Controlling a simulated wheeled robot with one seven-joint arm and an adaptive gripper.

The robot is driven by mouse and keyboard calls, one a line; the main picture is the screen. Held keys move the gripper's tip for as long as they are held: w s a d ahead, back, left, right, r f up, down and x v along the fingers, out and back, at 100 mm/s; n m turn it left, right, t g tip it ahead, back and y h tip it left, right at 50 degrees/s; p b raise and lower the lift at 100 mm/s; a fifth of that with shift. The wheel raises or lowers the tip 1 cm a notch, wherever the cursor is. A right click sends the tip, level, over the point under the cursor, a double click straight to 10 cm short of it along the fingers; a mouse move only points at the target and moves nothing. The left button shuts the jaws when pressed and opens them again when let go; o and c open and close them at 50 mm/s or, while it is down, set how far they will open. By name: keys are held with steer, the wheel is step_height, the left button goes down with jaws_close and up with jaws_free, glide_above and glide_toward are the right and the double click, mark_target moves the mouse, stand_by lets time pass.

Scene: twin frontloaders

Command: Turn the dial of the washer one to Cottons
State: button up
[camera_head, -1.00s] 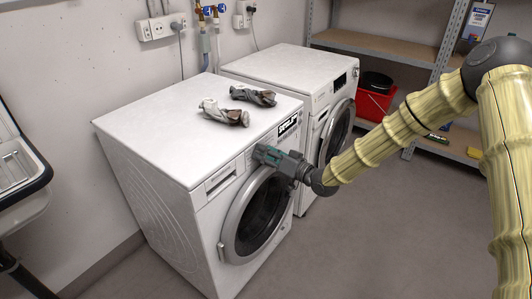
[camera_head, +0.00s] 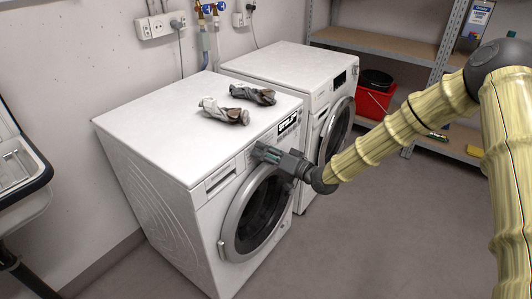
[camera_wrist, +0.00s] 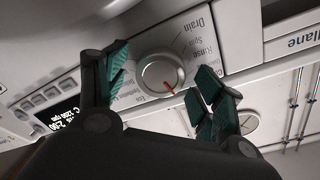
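The nearer white washer (camera_head: 150,135) stands at the left, with my gripper (camera_head: 264,154) at the top of its front panel. In the wrist view, the round silver dial (camera_wrist: 158,70) has a red pointer mark toward its lower right. The labels "Drain", "Rinse" and "Spin" are readable around it; I cannot make out "Cottons". My gripper's teal fingers (camera_wrist: 162,76) are apart, one on each side of the dial. Narrow gaps show between fingers and dial, and I cannot tell whether either touches. In the head view the gripper hides the dial.
A second white washer (camera_head: 285,68) stands close beside the first. Two crumpled cloths (camera_head: 224,112) lie on the nearer washer's top. A lit display (camera_wrist: 58,121) is left of the dial. A red bucket (camera_head: 373,101) stands on the shelf behind. The floor in front is clear.

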steer(key=v, duration=1.2)
steer(key=shift+f, duration=0.15)
stand_by(0.3)
steer(key=s+d+f+m+g+h+p, duration=0.2)
steer(key=s+f+g+h+p, duration=0.35)
steer(key=s+f, duration=1.25)
steer(key=s+d+f+g+h+p, duration=0.1)
steer(key=s+d, duration=0.3)
steer(key=s, duration=0.4)
steer(key=s+d+f+g+h+p, duration=0.2)
steer(key=s+d+h, duration=0.1)
steer(key=s, duration=0.6)
steer(key=s+d+f+g+h+p, duration=0.1)
steer(key=s+d+h, duration=0.3)
steer(key=s, duration=0.5)
steer(key=shift+d+f+g+p, duration=0.2)
steer(key=shift+d+g+p, duration=0.15)
steer(key=shift+g+p, duration=0.3)
steer(key=shift+s, duration=0.1)
